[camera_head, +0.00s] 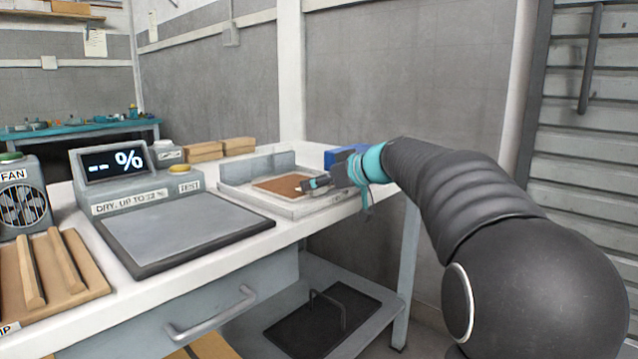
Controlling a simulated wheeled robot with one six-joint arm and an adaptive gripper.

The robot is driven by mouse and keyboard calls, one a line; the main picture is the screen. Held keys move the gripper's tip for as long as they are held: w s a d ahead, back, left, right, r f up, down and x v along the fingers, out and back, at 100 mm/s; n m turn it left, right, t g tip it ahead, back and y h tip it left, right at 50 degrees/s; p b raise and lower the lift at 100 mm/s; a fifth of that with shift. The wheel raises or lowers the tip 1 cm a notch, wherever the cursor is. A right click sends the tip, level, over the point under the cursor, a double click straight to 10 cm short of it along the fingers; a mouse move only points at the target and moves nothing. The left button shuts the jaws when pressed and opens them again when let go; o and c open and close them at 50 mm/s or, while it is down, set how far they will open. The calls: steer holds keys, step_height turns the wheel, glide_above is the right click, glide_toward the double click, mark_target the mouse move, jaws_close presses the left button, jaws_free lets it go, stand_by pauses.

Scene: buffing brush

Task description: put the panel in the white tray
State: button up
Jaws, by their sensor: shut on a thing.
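The panel (279,185) is a flat reddish-brown board. It lies within or just above a pale, low-rimmed fixture (287,208) with a raised grey back wall, on the right part of the bench. I cannot tell whether it rests on the fixture's floor, or whether this fixture is the white tray. My gripper (316,184) reaches in from the right and is shut on the panel's right edge. The fingertips are small in view, and the gripper hides part of the fixture's right side.
A grey plate (185,228) lies left of the fixture, before a display unit (115,163). A wooden rack (55,270) and fan box (22,195) stand further left. Wooden blocks (205,151) and a blue box (340,156) are behind. A dark mat (320,318) lies on the lower shelf.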

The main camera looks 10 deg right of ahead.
steer(key=shift+f, duration=0.15)
steer(key=o, duration=1.2)
steer(key=shift+r, duration=0.2)
steer(key=v, duration=1.2)
steer(key=s+a+f+m+g+h, duration=0.2)
steer(key=s+a+f, duration=0.4)
steer(key=s, duration=0.2)
steer(key=s+f+m+g+h, duration=0.1)
steer(key=s+f+h, duration=0.1)
steer(key=s+f, duration=0.5)
steer(key=s+f+m+g+h, duration=0.1)
steer(key=s+f+m+h, duration=0.1)
steer(key=s+f, duration=0.5)
steer(key=s+f+m+g+h, duration=0.1)
steer(key=s+f+m+h, duration=0.1)
steer(key=s+f, duration=0.5)
steer(key=shift+s+a, duration=0.15)
steer(key=shift+s, duration=1.1)
